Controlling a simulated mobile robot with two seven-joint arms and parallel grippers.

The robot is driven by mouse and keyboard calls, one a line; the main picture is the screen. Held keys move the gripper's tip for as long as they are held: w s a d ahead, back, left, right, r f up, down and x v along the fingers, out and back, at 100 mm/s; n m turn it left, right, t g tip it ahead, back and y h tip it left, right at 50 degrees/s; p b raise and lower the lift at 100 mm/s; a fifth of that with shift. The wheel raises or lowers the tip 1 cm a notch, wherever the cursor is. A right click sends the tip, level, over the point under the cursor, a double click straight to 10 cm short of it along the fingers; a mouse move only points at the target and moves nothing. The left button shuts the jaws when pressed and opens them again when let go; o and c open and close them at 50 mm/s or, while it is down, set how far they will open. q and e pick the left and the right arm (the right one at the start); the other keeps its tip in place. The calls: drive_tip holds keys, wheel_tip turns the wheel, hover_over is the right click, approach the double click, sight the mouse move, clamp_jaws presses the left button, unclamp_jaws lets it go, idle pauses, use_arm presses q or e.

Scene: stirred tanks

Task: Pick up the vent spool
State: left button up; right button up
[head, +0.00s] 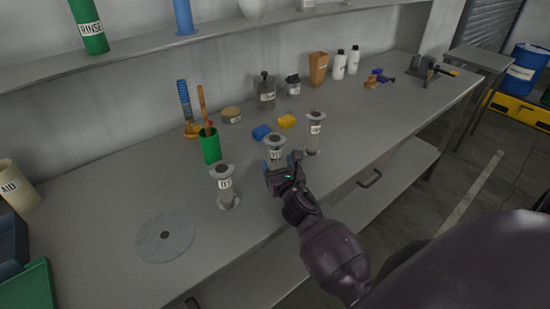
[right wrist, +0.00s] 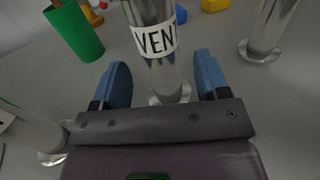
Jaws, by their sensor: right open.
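The vent spool (head: 275,141) is a grey metal spool with flanged ends and a white label, upright on the bench between two similar spools. In the right wrist view its label reads "VEN" with the rest cut off, and the spool (right wrist: 168,72) stands between my two blue fingers. My right gripper (head: 281,165) is open around its lower body, with a visible gap on each side. The gripper (right wrist: 162,68) holds nothing. In the head view the gripper hides the spool's lower part. My left gripper is not in view.
One labelled spool (head: 224,186) stands to the left, another (head: 314,133) to the right. A green cup (head: 210,146) with tools, a blue block (head: 261,132) and a yellow block (head: 287,121) are behind. A flat grey disc (head: 166,249) lies left, with clear bench around it.

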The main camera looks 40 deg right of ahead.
sight(273, 154)
drive_tip(key=x, duration=0.5)
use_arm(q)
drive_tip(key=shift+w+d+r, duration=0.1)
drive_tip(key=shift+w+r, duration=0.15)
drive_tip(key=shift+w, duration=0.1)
use_arm(e)
drive_tip(key=shift+d, duration=0.1)
drive_tip(key=c, duration=1.1)
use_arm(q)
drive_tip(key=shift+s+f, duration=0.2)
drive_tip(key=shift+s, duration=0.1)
use_arm(e)
drive_tip(key=shift+r, duration=0.1)
